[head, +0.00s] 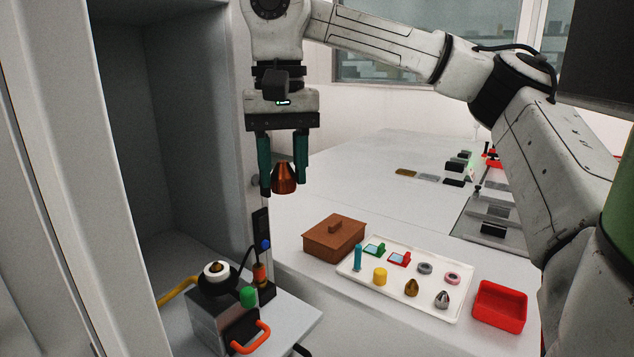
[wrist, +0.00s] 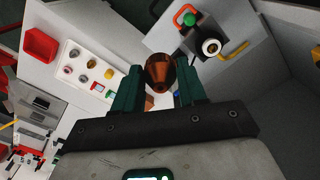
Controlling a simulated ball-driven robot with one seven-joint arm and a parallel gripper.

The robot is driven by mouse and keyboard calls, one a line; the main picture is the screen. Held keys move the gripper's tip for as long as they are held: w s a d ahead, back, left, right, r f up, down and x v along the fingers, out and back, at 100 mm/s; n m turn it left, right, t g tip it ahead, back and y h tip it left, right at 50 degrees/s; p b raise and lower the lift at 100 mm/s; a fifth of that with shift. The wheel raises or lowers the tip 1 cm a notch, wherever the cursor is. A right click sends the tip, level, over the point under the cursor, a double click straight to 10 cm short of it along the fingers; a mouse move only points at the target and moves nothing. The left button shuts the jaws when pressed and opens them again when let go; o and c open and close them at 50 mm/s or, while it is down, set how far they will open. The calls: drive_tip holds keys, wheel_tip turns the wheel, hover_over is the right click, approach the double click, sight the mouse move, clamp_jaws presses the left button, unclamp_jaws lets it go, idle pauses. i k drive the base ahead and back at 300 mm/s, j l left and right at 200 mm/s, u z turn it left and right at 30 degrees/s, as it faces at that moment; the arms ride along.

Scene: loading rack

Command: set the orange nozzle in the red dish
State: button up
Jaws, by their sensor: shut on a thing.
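The orange nozzle (head: 285,178) is a coppery cone. My gripper (head: 284,180) is shut on it and holds it up in the air, left of and well above the white tray. In the wrist view the nozzle (wrist: 160,72) sits between the teal fingers of my gripper (wrist: 158,88). The red dish (head: 499,306) is a square open dish on the white table at the right, and its inside looks empty. It also shows at the upper left of the wrist view (wrist: 41,45). My gripper is far to the left of the dish and higher.
A white tray (head: 350,272) with several small parts lies left of the dish. A brown lidded box (head: 334,238) stands behind the tray's left end. The table's middle is clear.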

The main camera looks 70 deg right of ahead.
sight(495, 316)
drive_tip(key=k+j, duration=0.15)
drive_tip(key=k, duration=0.6)
drive_tip(key=k+z, duration=0.1)
drive_tip(key=z, duration=1.1)
